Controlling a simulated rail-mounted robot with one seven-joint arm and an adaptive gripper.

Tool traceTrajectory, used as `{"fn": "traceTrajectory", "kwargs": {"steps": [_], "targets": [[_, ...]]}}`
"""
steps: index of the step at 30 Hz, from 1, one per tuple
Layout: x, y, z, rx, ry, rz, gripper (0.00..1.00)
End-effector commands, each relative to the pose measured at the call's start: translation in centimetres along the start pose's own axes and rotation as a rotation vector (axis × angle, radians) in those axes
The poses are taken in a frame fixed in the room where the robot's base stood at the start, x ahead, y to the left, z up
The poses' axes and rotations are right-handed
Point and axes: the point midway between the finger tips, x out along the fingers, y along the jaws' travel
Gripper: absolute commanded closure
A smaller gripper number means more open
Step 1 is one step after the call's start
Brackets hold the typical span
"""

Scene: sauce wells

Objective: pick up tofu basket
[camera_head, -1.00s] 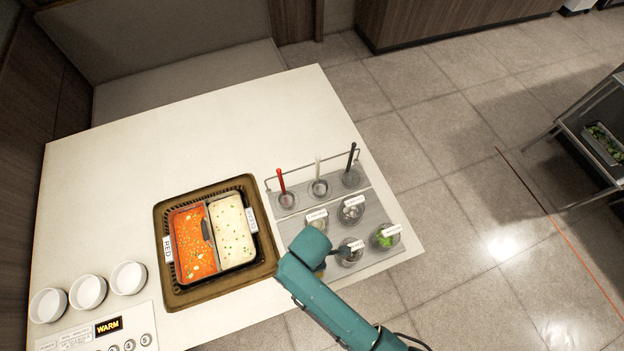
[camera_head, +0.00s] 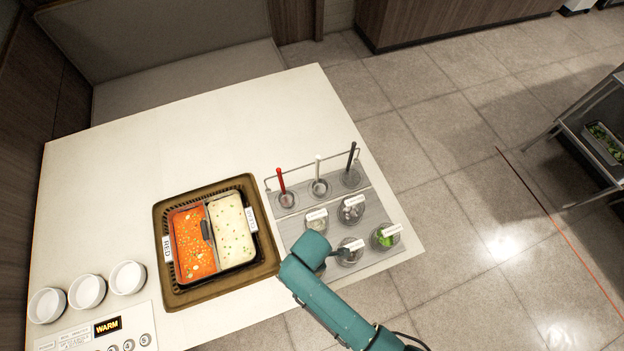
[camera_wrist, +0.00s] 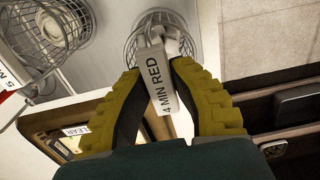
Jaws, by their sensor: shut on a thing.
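In the wrist view my gripper (camera_wrist: 160,75) is shut on the handle end of a wire basket (camera_wrist: 150,22), at a pale tag reading "4 MIN RED" (camera_wrist: 160,90). Pale contents show in this basket; I cannot make out for certain that they are tofu. In the head view my teal wrist hangs over the front of the grey basket rack (camera_head: 338,200), and my fingers (camera_head: 333,254) are mostly hidden beside a tagged basket (camera_head: 350,257). I cannot tell whether the held basket is raised.
A basket with green contents (camera_head: 384,240) stands to the right, and two tagged baskets (camera_head: 316,226) (camera_head: 351,215) stand behind. Several ladles stand along the rack's back. A two-part pot (camera_head: 233,232) of red and white broth is left. Three white bowls (camera_head: 88,291) stand far left.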

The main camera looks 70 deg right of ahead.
Motion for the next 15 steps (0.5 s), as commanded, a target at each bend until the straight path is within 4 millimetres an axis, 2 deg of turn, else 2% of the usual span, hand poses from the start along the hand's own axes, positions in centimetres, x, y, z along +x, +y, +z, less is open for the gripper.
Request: {"fn": "traceTrajectory", "kwargs": {"steps": [8,11,15], "targets": [[-0.1,-0.1,0.0,0.0,0.001,-0.001,1.0],[-1.5,0.0,0.0,0.0,0.002,0.001,1.0],[-4.9,0.1,-0.1,0.0,0.003,0.004,1.0]]}}
